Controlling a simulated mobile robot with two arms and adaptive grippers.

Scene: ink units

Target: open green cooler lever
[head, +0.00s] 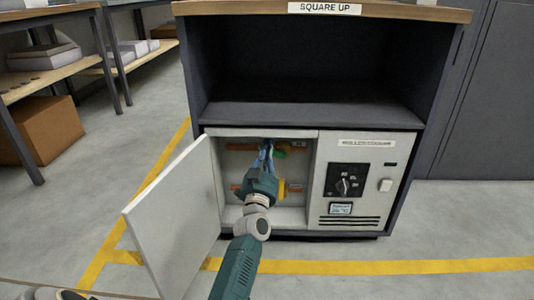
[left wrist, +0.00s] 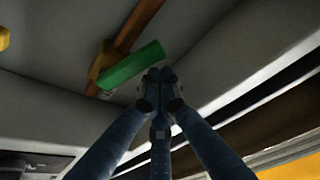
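The green lever (head: 281,153) is on a copper-coloured pipe at the upper part of the open compartment in the head view. In the left wrist view the green lever (left wrist: 132,67) lies tilted across the pipe, its right end close to my fingertips. My left gripper (head: 266,150) reaches into the compartment. In the left wrist view its fingers (left wrist: 160,78) come together at the tips, with nothing seen between them. I cannot tell whether they touch the lever. My right gripper is in neither view.
The white compartment door (head: 172,222) stands open to the left of my arm. A control panel with a black dial (head: 346,181) is right of the compartment. A lower pipe with a yellow part (head: 282,190) runs behind my gripper. An empty dark shelf (head: 300,90) is above.

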